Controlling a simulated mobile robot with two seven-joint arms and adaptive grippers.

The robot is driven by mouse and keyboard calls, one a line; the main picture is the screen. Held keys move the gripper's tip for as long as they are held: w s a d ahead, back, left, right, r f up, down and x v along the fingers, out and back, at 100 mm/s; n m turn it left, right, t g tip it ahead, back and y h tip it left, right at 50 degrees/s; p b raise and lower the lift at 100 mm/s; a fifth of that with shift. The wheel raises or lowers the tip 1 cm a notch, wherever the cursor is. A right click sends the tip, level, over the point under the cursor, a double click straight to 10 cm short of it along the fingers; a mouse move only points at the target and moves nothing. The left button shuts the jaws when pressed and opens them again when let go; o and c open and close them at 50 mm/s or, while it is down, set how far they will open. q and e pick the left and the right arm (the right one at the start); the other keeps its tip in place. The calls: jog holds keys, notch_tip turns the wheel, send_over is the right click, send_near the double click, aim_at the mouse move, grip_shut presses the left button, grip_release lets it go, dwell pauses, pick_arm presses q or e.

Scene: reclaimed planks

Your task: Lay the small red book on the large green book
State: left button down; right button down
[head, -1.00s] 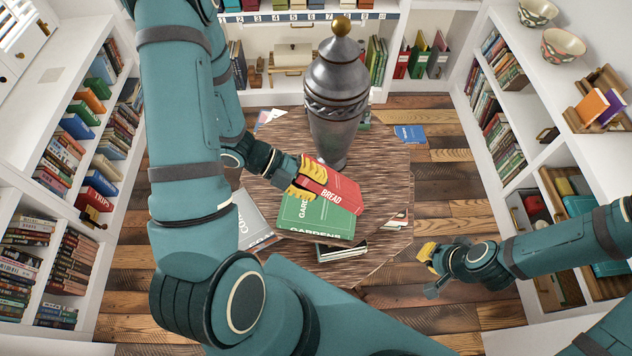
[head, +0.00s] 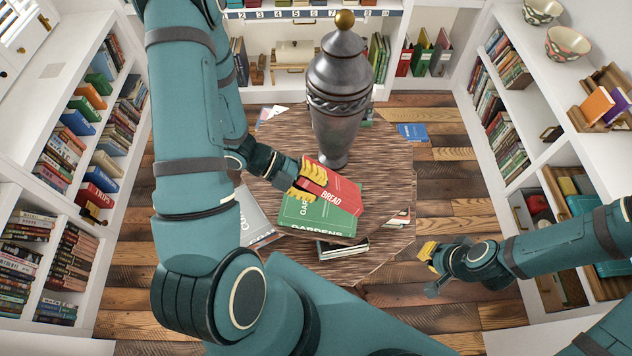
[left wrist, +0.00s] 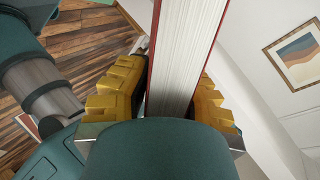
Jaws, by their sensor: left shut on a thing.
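The small red book (head: 338,191), with BREAD on its cover, is over the upper right part of the large green book (head: 318,217) in the head view. My left gripper (head: 314,176) is shut on the red book at its left end. In the left wrist view the red book (left wrist: 188,60) stands between the yellow finger pads, its pages facing the camera. The green book lies on the round table, partly covered by the red one. I cannot tell whether the two books touch. My right gripper (head: 432,268) is empty, right of the table; its finger opening is unclear.
A tall grey urn (head: 338,100) with a gold knob stands on the table (head: 385,165) just behind the books. A grey-white book (head: 253,215) lies at the left, and other books (head: 342,249) at the front edge. Bookshelves line both sides.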

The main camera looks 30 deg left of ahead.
pick_arm(q)
jog(key=shift+f+b, duration=1.05)
jog(key=shift+f, duration=0.85)
jog(key=c, duration=0.9)
grip_release()
jog(key=p+v, duration=0.6)
jog(key=v, duration=0.3)
jog(key=shift+s, duration=0.15)
